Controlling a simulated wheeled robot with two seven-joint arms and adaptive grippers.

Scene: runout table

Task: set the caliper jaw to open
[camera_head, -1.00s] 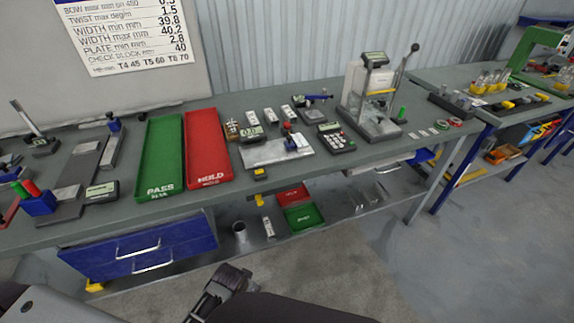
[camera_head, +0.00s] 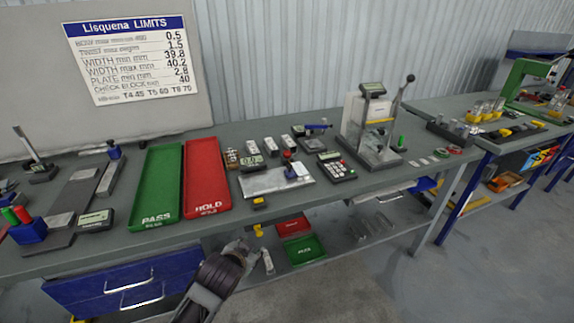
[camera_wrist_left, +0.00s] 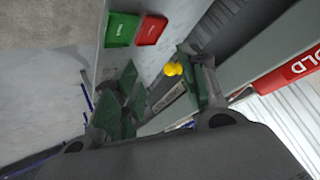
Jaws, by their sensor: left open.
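A yellow knob (camera_wrist_left: 173,69) shows between and beyond the fingers. My right gripper is not in view.
A green PASS tray (camera_head: 157,216) and red HOLD tray (camera_head: 207,207) lie left of the plate. A lower shelf holds small red (camera_head: 293,226) and green (camera_head: 303,249) trays. The bench edge is close to the gripper.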

